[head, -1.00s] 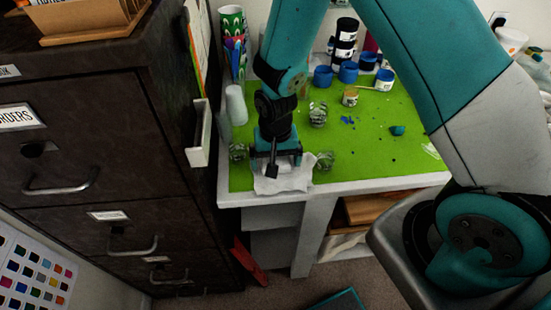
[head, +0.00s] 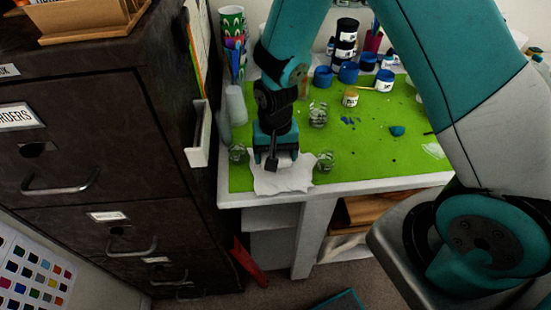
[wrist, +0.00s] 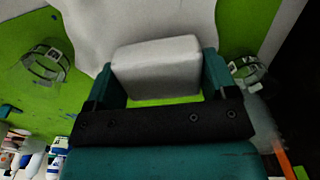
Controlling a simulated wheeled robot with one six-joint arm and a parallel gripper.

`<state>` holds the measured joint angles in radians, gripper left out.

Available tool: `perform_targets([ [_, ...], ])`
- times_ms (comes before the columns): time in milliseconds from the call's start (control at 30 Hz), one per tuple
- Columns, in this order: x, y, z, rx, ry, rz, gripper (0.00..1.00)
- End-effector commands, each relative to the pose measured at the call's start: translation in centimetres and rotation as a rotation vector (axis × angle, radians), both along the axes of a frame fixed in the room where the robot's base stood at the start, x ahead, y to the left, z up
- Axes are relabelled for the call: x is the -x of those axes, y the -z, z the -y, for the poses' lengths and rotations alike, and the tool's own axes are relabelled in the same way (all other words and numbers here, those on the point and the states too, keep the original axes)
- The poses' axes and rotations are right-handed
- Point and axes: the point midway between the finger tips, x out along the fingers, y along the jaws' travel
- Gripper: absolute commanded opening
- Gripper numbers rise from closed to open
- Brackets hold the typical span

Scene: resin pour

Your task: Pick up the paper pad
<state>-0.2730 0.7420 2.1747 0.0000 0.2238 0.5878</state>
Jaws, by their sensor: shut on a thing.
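The paper pad (wrist: 157,68) is a pale grey-white block with rounded corners, held between the two teal fingers of my gripper (wrist: 160,76) in the wrist view. The fingers press on its left and right sides. In the head view my gripper (head: 276,156) points down at the front left of the green work mat (head: 360,165), over a crumpled white sheet (head: 285,181). The pad is hidden behind the gripper in that view. I cannot tell how far it is from the surface below.
Clear cups stand close on both sides of my gripper, one at left (head: 238,153) and one at right (head: 325,160). Another clear cup (head: 318,114) is farther back. Blue-lidded jars (head: 348,72) stand at the rear. A dark filing cabinet (head: 90,120) is at left.

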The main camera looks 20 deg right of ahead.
Motion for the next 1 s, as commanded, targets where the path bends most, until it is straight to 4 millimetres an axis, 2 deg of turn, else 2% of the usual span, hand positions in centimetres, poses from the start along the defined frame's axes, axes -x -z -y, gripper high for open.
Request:
perform_targets([
  [300, -0.1, -9.3, 0.0, -0.002, 0.000, 0.009, 0.53],
  [533, 0.0, -14.9, 0.0, -0.002, 0.000, 0.005, 0.53],
  [733, 0.0, -17.3, 0.0, -0.001, 0.000, 0.001, 0.53],
  [1000, 0.0, -17.8, 0.0, 0.001, 0.000, -0.001, 0.53],
])
